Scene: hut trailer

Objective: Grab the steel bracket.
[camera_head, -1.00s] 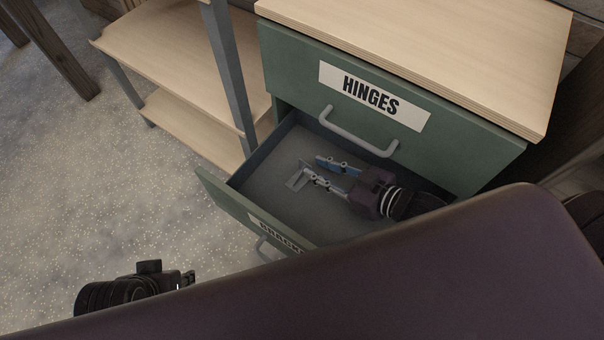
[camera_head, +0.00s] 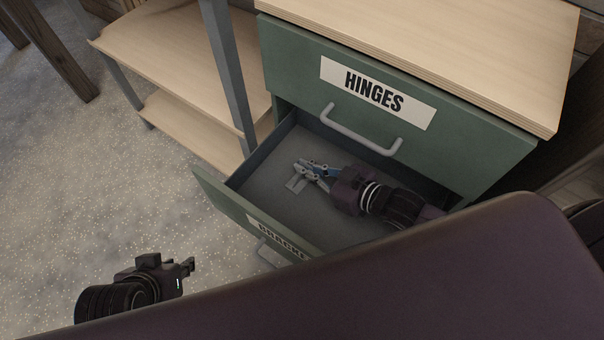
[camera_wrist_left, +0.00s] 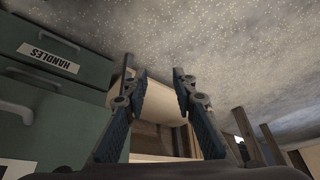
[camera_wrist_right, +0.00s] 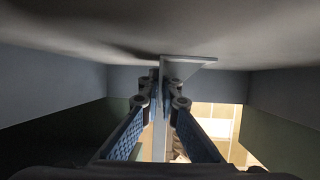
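The steel bracket (camera_head: 296,184) is a small grey L-shaped piece in the open lower drawer (camera_head: 262,196), near its left side. My right gripper (camera_head: 306,169) reaches into this drawer from the right, with its fingers closed together at the bracket. In the right wrist view, the bracket (camera_wrist_right: 190,64) shows between and beyond the fingertips (camera_wrist_right: 166,78), and the gripper is shut on it. Whether the bracket is lifted off the drawer floor is hard to tell. My left gripper (camera_head: 188,266) is outside the drawer; the left wrist view shows its fingers (camera_wrist_left: 157,76) apart and empty.
The closed drawer labelled HINGES (camera_head: 376,92) with its bar handle (camera_head: 360,132) sits just above the open drawer. A wooden shelf unit (camera_head: 170,60) with a grey post stands at the left. The speckled floor (camera_head: 120,210) at the left is clear.

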